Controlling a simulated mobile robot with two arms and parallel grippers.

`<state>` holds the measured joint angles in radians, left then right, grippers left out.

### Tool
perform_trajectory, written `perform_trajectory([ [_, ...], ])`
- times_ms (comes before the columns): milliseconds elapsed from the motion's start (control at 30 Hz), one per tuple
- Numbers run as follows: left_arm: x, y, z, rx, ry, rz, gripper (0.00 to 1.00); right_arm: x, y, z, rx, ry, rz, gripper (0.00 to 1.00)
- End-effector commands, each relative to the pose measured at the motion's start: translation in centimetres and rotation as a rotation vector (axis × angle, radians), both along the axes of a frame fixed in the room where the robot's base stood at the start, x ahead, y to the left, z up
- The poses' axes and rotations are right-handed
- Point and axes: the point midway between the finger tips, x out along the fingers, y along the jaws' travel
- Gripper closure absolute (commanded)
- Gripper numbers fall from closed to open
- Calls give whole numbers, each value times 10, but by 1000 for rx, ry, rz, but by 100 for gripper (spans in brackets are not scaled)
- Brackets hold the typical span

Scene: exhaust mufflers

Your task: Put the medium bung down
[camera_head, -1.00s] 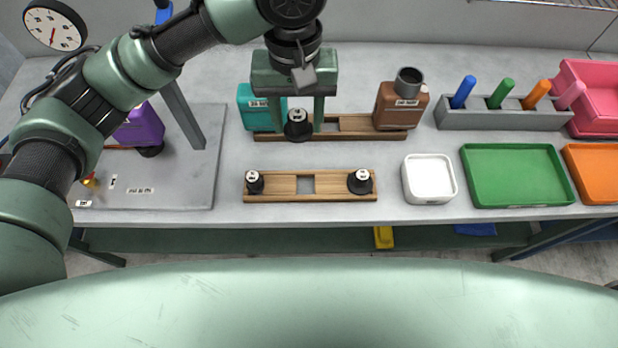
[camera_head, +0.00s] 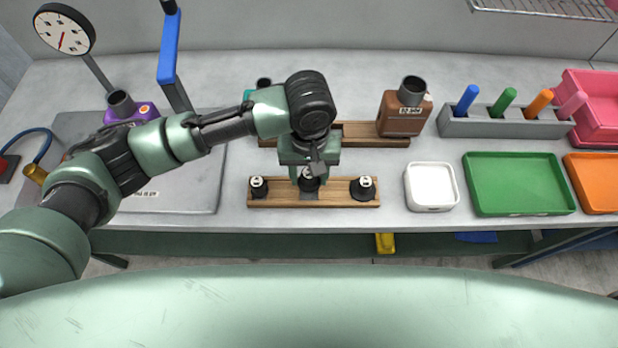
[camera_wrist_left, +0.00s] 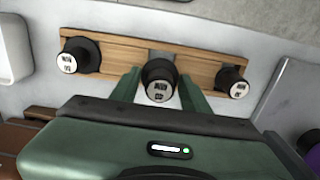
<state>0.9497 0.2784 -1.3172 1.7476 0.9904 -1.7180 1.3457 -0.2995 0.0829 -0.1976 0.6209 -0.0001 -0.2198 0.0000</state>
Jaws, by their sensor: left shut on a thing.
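The medium bung (camera_head: 309,184) is a black stopper with a white label on top. It is between the fingers of my left gripper (camera_head: 308,178), which is shut on it, at the middle of the wooden rack (camera_head: 338,201). In the left wrist view the bung (camera_wrist_left: 159,82) is between two green fingers, in front of the rack's grey middle slot. I cannot tell whether it touches the rack. Another black bung (camera_head: 259,187) stands at the rack's left end and a larger one (camera_head: 363,188) at its right end.
Behind the rack are a brown muffler (camera_head: 402,116) and a second wooden rack (camera_head: 372,134). A teal muffler is mostly hidden by my arm. A white tray (camera_head: 431,187) and green tray (camera_head: 519,184) lie to the right. A purple muffler (camera_head: 117,112) is at the left.

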Motion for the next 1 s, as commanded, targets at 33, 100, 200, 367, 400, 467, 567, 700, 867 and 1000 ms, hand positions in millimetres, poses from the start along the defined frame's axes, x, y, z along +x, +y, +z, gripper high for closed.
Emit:
perform_trajectory([
  [33,0,1,-8,3,3,3,100,0,0,2,0,0,0,58],
  [100,0,1,-19,2,3,3,100,0,0,3,0,1,0,58],
  [200,0,1,-28,1,1,2,100,0,0,3,0,1,0,58],
  [367,0,0,-30,0,0,1,100,-1,1,3,1,1,1,58],
  [400,0,0,-30,0,0,1,100,-1,1,3,2,1,1,58],
  [467,0,0,-30,0,0,1,100,-1,2,3,2,1,1,58],
  [567,0,0,-31,0,1,1,100,-1,3,4,4,2,1,58],
  [700,0,0,-36,0,1,1,100,-1,5,5,6,2,2,58],
  [867,0,0,-38,0,1,1,32,-1,5,5,7,2,2,58],
  [1000,0,0,-38,0,1,1,32,-1,5,5,7,2,2,58],
])
